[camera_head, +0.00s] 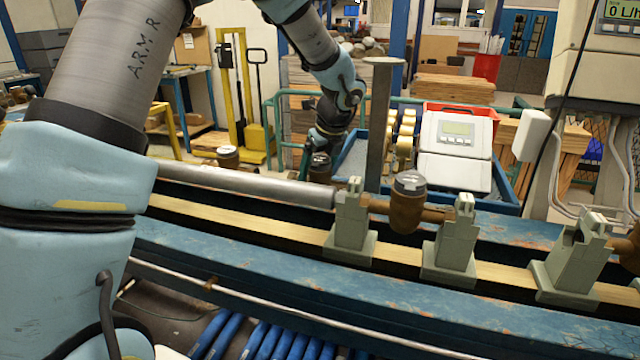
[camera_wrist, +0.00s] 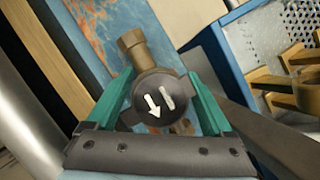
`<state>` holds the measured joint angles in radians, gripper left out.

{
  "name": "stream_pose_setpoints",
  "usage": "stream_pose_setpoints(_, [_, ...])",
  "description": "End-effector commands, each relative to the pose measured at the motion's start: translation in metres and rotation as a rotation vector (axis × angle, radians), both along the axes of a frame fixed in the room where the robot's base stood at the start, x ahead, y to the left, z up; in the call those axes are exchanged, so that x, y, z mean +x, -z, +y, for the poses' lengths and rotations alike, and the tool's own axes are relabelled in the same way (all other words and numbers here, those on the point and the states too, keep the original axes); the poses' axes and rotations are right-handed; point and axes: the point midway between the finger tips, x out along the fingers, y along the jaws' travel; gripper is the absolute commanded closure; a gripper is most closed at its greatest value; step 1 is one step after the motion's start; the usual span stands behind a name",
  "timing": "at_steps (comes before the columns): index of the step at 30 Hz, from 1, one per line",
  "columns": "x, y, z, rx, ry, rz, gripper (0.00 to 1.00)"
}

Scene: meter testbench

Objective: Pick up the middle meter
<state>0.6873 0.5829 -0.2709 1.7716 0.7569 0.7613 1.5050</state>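My gripper (camera_head: 315,150) reaches down over a brass meter with a dark round cap (camera_head: 320,165), behind the grey pipe in the head view. In the wrist view this meter (camera_wrist: 157,100) lies between the two green fingers of my gripper (camera_wrist: 161,75), and its cap shows white marks. The fingers are apart, one on each side of the meter; whether they press on it I cannot tell. Another brass meter (camera_head: 228,156) stands to its left. A third (camera_head: 407,201) sits between grey-green clamp blocks on the front rail. The lower body of the meter under my gripper is hidden.
A long grey pipe (camera_head: 245,184) runs along the blue bench (camera_head: 300,285). Clamp blocks (camera_head: 349,225) stand on its rail. A vertical post (camera_head: 378,130) rises right of my gripper. A grey display box (camera_head: 455,150) and blue tray (camera_wrist: 232,55) lie beyond.

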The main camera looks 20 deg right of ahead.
Motion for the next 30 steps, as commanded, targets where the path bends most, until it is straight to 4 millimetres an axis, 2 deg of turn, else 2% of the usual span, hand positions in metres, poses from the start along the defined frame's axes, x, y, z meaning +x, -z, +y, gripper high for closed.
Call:
stream_pose_setpoints(2, [0.0001, -0.0001, 0.0000, 0.000, 0.000, 0.000, 0.25])
stream_pose_setpoints(22, [-0.0003, -0.0001, -0.0001, 0.000, 0.000, 0.001, 1.00])
stream_pose_setpoints(30, [0.0001, -0.0014, -0.0006, -0.002, 0.001, -0.001, 1.00])
